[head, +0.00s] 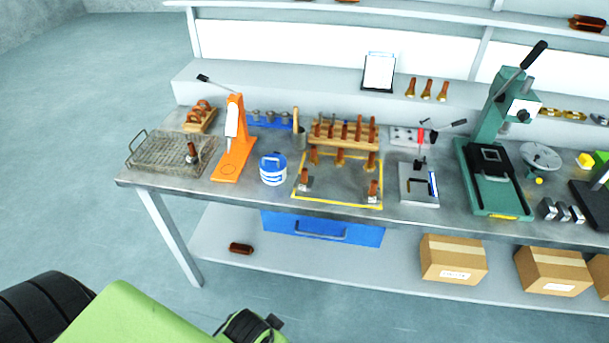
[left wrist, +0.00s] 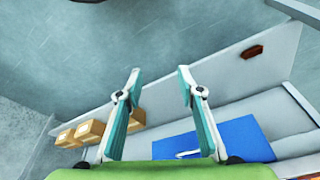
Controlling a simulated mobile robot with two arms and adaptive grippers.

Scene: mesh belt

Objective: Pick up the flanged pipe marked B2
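Several copper-brown flanged pipes stand on the workbench in the head view. One pipe (head: 192,153) stands on the mesh tray (head: 150,152) at the left. Two more, a left pipe (head: 305,178) and a right pipe (head: 373,191), stand at the front corners of a yellow-outlined area. Others stand in and before a wooden rack (head: 345,141). The markings are too small to read, so I cannot tell which is B2. My left gripper (left wrist: 158,80) is open and empty in the left wrist view, with no pipe between its fingers. My right gripper is not in view.
An orange press (head: 232,145), a blue-white can (head: 273,169) and a green arbor press (head: 497,150) stand on the bench. Below are a blue drawer (head: 323,228), cardboard boxes (head: 452,259) and a brown object (head: 241,248) on the lower shelf. The floor in front is clear.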

